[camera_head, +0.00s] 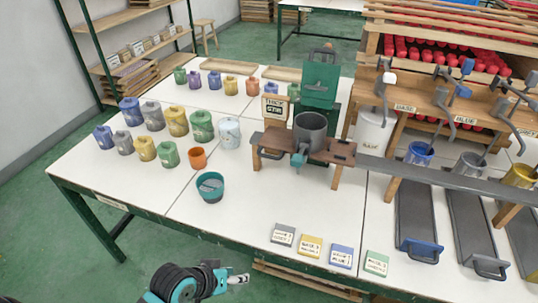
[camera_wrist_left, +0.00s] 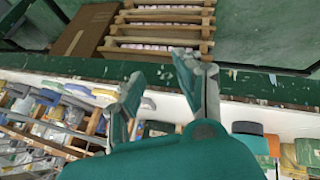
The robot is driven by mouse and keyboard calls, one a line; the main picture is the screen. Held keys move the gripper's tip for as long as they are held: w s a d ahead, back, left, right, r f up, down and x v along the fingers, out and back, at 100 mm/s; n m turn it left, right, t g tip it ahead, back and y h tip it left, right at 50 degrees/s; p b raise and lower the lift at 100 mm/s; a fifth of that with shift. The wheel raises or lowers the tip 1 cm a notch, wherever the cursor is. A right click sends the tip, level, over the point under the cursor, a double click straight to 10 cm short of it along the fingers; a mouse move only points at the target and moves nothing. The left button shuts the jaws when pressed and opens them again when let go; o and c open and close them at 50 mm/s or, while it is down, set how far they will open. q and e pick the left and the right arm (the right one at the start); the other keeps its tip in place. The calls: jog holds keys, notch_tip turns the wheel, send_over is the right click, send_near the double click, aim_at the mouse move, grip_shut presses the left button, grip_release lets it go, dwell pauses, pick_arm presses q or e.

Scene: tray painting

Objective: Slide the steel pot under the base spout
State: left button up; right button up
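The dark grey steel pot (camera_head: 311,130) stands upright on a low wooden stand (camera_head: 342,152), in front of a green machine. A teal block (camera_head: 300,158) sits at the stand's front below the pot; I cannot tell what it is. The base spout (camera_head: 384,82) hangs to the right of the pot, near the BASE label and above a white container (camera_head: 374,132). The pot is left of that spout. My left gripper (camera_head: 238,279) is below the table's front edge, far from the pot. In the left wrist view its fingers (camera_wrist_left: 163,80) are apart and empty. My right gripper is out of view.
A long grey rail (camera_head: 440,182) runs right from the stand. Several coloured pots stand on the left of the table (camera_head: 110,178). A teal bowl (camera_head: 210,188) and several labelled cards (camera_head: 311,246) are nearer the front. The table's front centre is mostly clear.

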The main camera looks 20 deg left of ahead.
pick_arm(q)
jog(key=w+a+r+n+t+h, duration=0.25)
jog(key=w+r+n+t, duration=0.2)
jog(key=w+r, duration=0.4)
jog(key=n+t, duration=0.4)
jog(key=n, duration=0.4)
send_near(267, 157)
jog(key=shift+m+g+h, duration=0.25)
jog(key=shift+h, duration=0.2)
jog(key=x, duration=1)
jog(key=shift+w+a+p, duration=0.1)
jog(key=shift+w+p, duration=0.25)
jog(key=shift+w, duration=0.1)
grip_shut()
